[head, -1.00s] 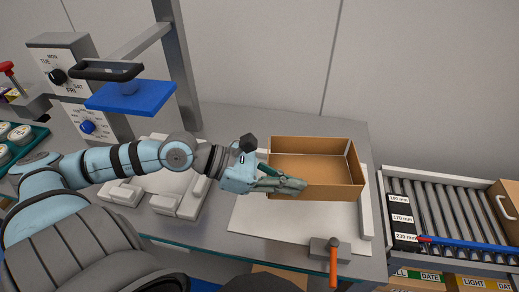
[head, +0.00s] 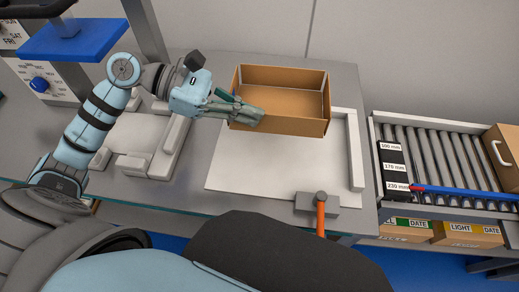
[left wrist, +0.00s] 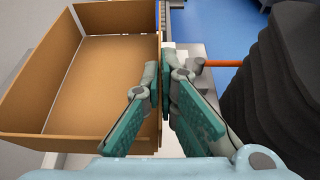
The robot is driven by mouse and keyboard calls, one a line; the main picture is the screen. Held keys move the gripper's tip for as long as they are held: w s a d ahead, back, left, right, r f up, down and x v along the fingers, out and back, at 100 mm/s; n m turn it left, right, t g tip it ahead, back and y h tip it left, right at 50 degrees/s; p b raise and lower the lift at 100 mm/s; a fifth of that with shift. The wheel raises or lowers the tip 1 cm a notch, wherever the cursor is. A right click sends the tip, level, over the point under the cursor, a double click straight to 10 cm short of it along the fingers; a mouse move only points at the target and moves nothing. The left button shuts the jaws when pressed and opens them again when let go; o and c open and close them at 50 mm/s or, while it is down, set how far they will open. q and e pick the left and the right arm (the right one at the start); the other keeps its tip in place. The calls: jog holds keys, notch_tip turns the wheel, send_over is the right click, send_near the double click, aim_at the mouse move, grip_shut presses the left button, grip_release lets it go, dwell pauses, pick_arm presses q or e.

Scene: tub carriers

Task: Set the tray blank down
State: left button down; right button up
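The tray blank (head: 281,125) is a brown open-topped box with low walls, in the upper middle of the head view. It also fills the left of the left wrist view (left wrist: 95,95). My left gripper (head: 258,115) is at its front left. In the left wrist view the two green fingers (left wrist: 160,85) are closed on either side of one wall. The tray blank overlaps the back of a white board (head: 275,170) on the grey table; I cannot tell how far above the surface its bottom is. My right gripper is not in view.
A white rail (head: 355,150) edges the board on the right. A grey block with an orange handle (head: 320,212) sits at its front. Pale grey blocks (head: 150,145) lie left of it. A roller conveyor (head: 440,160) with a brown box (head: 505,155) stands at the right.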

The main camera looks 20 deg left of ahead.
pick_arm(q)
notch_tip(320, 180, down, 14)
jog(key=shift+w+r+b, duration=0.1)
jog(key=shift+r+b, duration=0.1)
jog(key=shift+b, duration=0.3)
jog(key=shift+d, duration=0.1)
jog(key=c, duration=2.3)
grip_release()
jog(key=shift+f+b, duration=0.2)
jog(key=shift+b, duration=0.1)
jog(key=o, duration=0.5)
